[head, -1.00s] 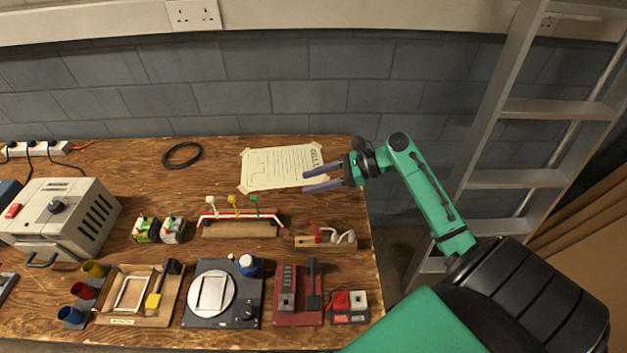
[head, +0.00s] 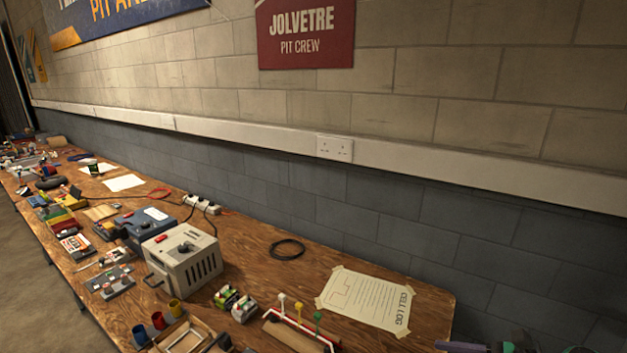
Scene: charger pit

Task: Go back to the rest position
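My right gripper (head: 462,347) shows only at the bottom edge, right of the middle, past the right end of the workbench. One purple-grey finger is visible, pointing left, with a bit of my green arm beside it. The rest is cut off by the frame, so I cannot see whether the fingers are apart. I see nothing held in the visible part. My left gripper is not in view. The wooden workbench (head: 240,262) runs from the lower right to the far left.
A grey box unit (head: 182,258), a black cable loop (head: 287,249), a taped paper sheet (head: 366,300) and a rack with coloured knobs (head: 298,330) are on the bench. Coloured cups (head: 158,320) stand at the front. A block wall with a socket (head: 335,148) stands behind.

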